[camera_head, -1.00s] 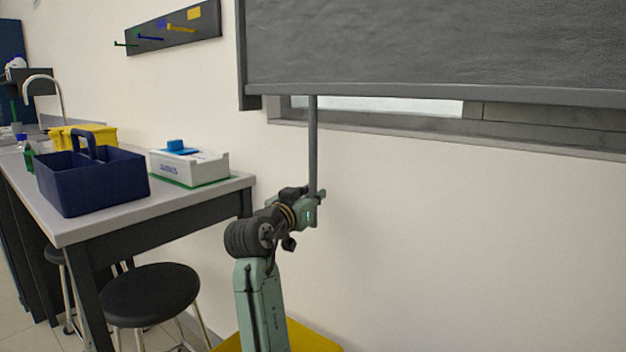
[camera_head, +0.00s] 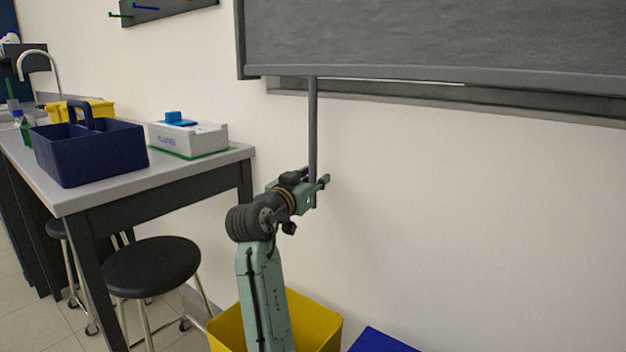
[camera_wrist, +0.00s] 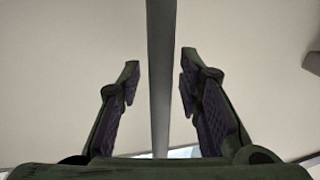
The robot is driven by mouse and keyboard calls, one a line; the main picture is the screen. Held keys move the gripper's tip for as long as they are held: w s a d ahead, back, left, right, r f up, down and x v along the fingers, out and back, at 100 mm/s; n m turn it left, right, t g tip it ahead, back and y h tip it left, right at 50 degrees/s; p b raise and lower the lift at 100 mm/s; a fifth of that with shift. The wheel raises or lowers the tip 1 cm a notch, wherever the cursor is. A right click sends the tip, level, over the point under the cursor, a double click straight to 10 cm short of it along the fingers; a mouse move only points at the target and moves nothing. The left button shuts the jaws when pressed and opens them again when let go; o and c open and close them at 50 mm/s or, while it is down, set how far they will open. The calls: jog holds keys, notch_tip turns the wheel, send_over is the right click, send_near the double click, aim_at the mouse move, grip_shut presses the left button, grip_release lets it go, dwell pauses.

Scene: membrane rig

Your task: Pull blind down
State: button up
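The dark grey blind (camera_head: 430,40) hangs across the upper right of the head view. It covers most of the window, leaving a narrow strip below its bottom bar. A grey pull rod (camera_head: 312,125) hangs from the left part of that bar. My gripper (camera_head: 318,188) is at the rod's lower part. In the wrist view the rod (camera_wrist: 161,90) runs upright between the two fingers of my gripper (camera_wrist: 160,72). Narrow gaps show on both sides of the rod, so the fingers look parted around it. The rod's lower end is hard to make out.
A bench (camera_head: 205,170) with a navy caddy (camera_head: 90,155), a white box (camera_head: 190,140) and a yellow bin (camera_head: 95,108) stands at left. A black stool (camera_head: 150,265) is before it. A yellow tub (camera_head: 318,325) and a blue object (camera_head: 380,341) are low down. The wall at right is clear.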

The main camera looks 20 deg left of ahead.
jog(key=shift+r, duration=0.1)
jog(key=s+a, duration=0.1)
jog(key=s, duration=1.1)
jog(key=shift+a, duration=0.4)
jog(key=shift+w, duration=0.1)
